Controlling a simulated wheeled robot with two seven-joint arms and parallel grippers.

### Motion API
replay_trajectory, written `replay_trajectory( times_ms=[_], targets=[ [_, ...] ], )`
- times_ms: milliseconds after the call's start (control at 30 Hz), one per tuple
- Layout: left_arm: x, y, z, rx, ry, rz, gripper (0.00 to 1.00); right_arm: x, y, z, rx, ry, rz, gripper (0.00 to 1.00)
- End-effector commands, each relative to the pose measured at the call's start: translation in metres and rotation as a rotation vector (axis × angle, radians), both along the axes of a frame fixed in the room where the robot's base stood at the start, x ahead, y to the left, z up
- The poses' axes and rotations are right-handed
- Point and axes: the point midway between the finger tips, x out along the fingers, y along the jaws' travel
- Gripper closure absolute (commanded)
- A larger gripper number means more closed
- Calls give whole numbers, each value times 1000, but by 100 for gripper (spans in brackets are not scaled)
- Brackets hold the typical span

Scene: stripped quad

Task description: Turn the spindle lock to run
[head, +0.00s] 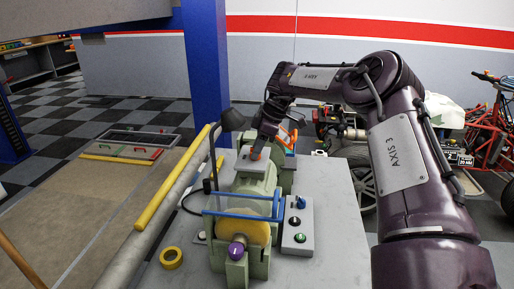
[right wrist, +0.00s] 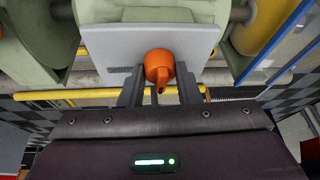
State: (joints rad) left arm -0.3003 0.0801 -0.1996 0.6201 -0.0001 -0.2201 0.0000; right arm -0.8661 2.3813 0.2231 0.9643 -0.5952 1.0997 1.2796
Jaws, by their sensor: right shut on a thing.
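An orange knob (right wrist: 158,66) sits on a pale plate (right wrist: 101,44) on the green grinder-like machine. In the right wrist view its narrow pointer end faces down, toward my gripper. Small lettering on the plate is too small to read, so I cannot tell which setting it marks. My right gripper (right wrist: 159,92) has a finger on either side of the knob and is shut on it. In the head view the knob (head: 256,153) shows just below my right gripper (head: 260,143), on top of the machine (head: 255,187). My left gripper is not in view.
A purple knob (head: 236,250) is at the machine's near end, by a yellow wheel (head: 243,228) and blue guard bars. A grey control box (head: 298,229) with several knobs stands to the right. A yellow tape roll (head: 171,257) lies on the bench (head: 335,215). A blue post (head: 207,65) rises behind.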

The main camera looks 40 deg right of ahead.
Motion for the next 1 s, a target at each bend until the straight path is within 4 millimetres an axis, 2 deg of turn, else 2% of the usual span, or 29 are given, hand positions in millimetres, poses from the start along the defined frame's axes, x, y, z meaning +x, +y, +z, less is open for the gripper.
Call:
replay_trajectory(
  times_ms=[667, 700, 867, 1000],
  targets=[
    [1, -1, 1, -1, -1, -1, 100, 1, -1, 1, -1, -2, 68, 93],
    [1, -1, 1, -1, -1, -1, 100, 1, -1, 1, -1, -2, 68, 69],
    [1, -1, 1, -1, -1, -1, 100, 1, -1, 1, -1, -1, 67, 48],
    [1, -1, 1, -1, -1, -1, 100, 1, -1, 0, -1, -1, 68, 48]
  ],
)
